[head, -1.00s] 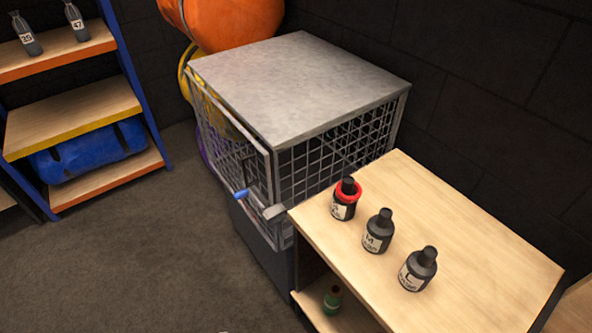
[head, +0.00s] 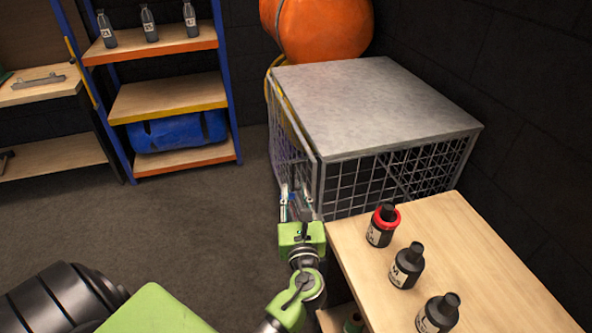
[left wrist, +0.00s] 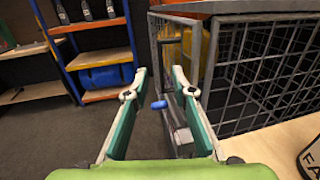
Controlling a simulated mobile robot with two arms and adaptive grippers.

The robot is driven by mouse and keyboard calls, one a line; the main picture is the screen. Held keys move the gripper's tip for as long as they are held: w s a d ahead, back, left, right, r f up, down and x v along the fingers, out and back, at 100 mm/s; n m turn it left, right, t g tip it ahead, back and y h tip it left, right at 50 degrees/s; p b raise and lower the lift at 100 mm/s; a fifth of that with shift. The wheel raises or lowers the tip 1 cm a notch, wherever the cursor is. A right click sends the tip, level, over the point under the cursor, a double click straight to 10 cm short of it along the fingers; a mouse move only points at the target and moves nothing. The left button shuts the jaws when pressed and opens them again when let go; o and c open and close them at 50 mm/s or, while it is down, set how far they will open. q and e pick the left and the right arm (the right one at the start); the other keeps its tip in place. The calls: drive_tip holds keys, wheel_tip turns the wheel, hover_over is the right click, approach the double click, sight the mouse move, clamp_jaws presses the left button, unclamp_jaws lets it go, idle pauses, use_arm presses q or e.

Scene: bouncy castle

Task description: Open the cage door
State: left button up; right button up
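The cage (head: 395,105) has a solid grey top and wire mesh sides. Its mesh door (head: 293,150) is on the left-hand face; I cannot tell whether it is slightly ajar. My left gripper (head: 295,196) is at the door's lower near corner, in front of the handle. In the left wrist view, the blue-tipped handle (left wrist: 159,105) shows between the two spread fingers of my left gripper (left wrist: 159,72). The fingers are open and look apart from the handle. The door frame (left wrist: 157,45) rises beyond the fingers. My right gripper is not in view.
A wooden table (head: 480,265) with several black bottles stands close by the cage's near side. A blue-framed shelf (head: 168,100) stands at the back left. An orange bulky object (head: 318,28) is behind the cage. The floor (head: 190,220) left of the door is clear.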

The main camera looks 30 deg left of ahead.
sight(293, 173)
use_arm(q)
drive_tip(key=p+x, duration=0.1)
drive_tip(key=x, duration=0.7)
drive_tip(key=shift+w+a, duration=0.1)
drive_tip(key=shift+w, duration=0.15)
clamp_jaws()
